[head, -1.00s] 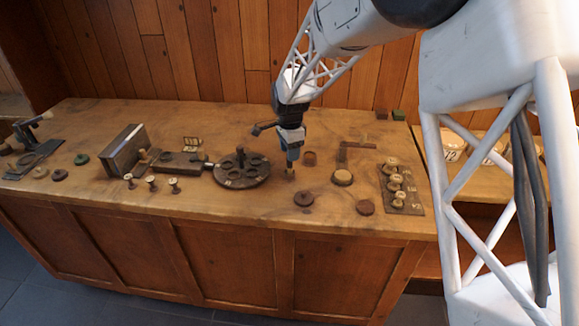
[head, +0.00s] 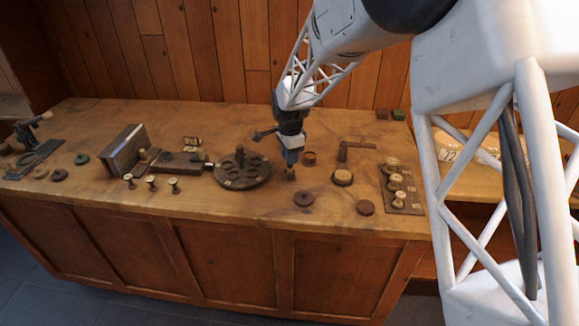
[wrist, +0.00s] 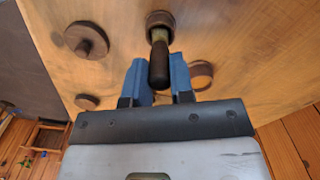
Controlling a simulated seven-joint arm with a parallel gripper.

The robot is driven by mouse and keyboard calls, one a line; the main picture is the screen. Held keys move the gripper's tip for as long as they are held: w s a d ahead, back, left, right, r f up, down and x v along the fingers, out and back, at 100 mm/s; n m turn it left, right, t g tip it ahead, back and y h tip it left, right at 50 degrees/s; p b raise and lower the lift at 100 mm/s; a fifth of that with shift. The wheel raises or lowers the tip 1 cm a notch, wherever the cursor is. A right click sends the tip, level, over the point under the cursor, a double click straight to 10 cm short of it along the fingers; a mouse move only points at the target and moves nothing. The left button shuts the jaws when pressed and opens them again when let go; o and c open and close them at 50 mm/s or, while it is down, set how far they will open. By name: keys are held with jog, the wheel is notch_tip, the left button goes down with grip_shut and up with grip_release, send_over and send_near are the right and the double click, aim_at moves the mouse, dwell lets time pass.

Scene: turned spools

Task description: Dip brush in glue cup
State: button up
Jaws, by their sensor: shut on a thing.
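My gripper (head: 291,161) is over the middle of the bench, right of the round wheel-like holder. In the wrist view its blue fingers (wrist: 160,80) are shut on the brush (wrist: 158,68), which has a dark rounded handle and a yellowish part below. The brush points down to a round dark-rimmed cup (wrist: 152,17), which looks like the glue cup. The brush's lower end overlaps the cup's mouth. I cannot tell how deep it reaches. In the head view, a small dark shape sits right under the fingertips, and brush and cup cannot be told apart there.
The round holder with holes (head: 242,182) stands close on the left. A brown disc (head: 303,199), another disc (head: 365,207), a pale-topped round piece (head: 342,180) and a small brown cup-like piece (head: 309,158) surround the gripper. A rack of spools (head: 396,190) is farther right.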

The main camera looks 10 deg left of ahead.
jog(key=shift+r, duration=3.5)
jog(key=shift+w, duration=0.1)
jog(key=w+d+r, duration=0.2)
jog(key=w+d, duration=0.4)
jog(key=w, duration=0.3)
jog(key=shift+w, duration=0.15)
jog(key=shift+f, duration=0.15)
jog(key=shift+f, duration=2.9)
jog(key=shift+f, duration=0.6)
